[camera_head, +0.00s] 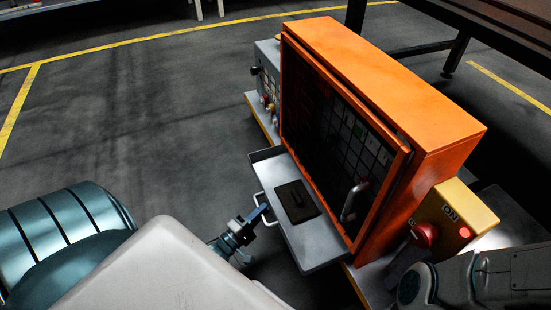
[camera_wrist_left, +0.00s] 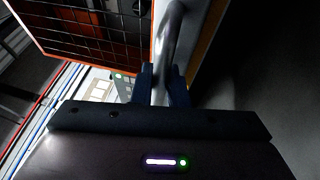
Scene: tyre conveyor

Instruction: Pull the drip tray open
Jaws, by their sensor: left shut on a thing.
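The drip tray (camera_head: 312,243) is a grey metal tray standing out from the lower front of the orange cabinet (camera_head: 405,85). A silver handle (camera_head: 258,197) is on its outer edge. My left gripper (camera_head: 262,212) is shut on this handle. In the left wrist view the handle (camera_wrist_left: 172,35) runs as a metal bar between the two dark blue fingers (camera_wrist_left: 163,85). Part of the handle is hidden by the fingers. My right gripper is not in view; only grey links of my right arm show at the lower right.
A dark flat object (camera_head: 297,202) lies on the tray. The cabinet's gridded front has a door handle (camera_head: 354,202). A yellow box (camera_head: 455,222) with red buttons stands at the right, and a grey control panel (camera_head: 266,75) at the left. The floor left of the tray is clear.

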